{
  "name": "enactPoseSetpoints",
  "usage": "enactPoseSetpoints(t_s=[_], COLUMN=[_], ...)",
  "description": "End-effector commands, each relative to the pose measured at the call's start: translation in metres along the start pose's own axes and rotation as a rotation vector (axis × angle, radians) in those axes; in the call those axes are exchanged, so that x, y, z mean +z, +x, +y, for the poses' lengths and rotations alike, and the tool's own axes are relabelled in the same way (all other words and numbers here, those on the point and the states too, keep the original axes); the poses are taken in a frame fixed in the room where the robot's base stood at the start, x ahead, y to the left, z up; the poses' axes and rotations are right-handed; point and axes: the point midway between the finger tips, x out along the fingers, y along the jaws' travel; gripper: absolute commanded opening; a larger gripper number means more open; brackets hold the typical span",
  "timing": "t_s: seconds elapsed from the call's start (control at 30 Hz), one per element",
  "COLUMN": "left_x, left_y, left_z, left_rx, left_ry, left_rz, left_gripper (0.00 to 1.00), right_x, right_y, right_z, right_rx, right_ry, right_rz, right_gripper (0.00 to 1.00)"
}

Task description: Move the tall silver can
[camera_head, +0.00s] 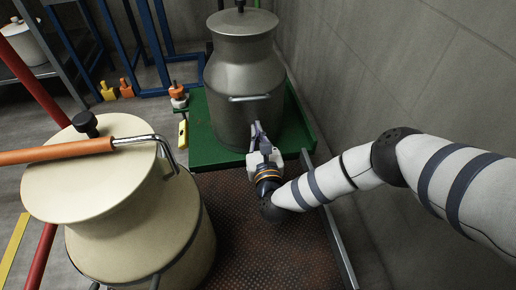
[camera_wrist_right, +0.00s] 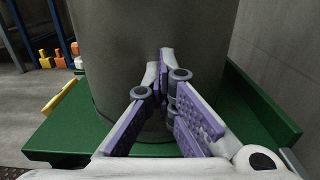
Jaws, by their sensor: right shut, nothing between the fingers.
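The tall silver can (camera_head: 236,85) stands upright on a green platform (camera_head: 218,150) near the wall. It has a dark lid knob and a handle on its front. My right gripper (camera_head: 257,130) is in front of the can's lower part, with its fingers pointing at it. In the right wrist view the can's grey body (camera_wrist_right: 130,50) fills the middle behind the gripper's purple-padded fingers (camera_wrist_right: 166,60). The fingers come together at their tips, with nothing between them. I cannot tell whether the tips touch the can. My left gripper is out of view.
A cream can (camera_head: 130,200) stands at the front left, with an orange-handled metal bar (camera_head: 80,149) across its top. A concrete wall (camera_head: 400,70) bounds the right side.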

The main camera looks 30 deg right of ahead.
Motion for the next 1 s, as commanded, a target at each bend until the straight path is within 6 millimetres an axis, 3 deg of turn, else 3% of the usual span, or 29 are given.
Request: enactPoseSetpoints(t_s=[0.13,0.33,0.8,1.0], left_x=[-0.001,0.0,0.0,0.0], left_y=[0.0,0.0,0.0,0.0], left_z=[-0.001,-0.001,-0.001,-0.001], left_rx=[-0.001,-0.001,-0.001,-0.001], left_ry=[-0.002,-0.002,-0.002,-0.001], left_rz=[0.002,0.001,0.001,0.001], left_gripper=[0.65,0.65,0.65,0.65], right_x=[0.001,0.001,0.001,0.0], right_y=[0.041,0.07,0.074,0.066], right_z=[0.001,0.001,0.001,0.014], right_rx=[-0.001,0.0,0.0,0.005], right_ry=[-0.001,0.001,0.002,0.003], right_rz=[-0.002,0.001,0.001,0.003], right_gripper=[0.0,0.0,0.0,0.0])
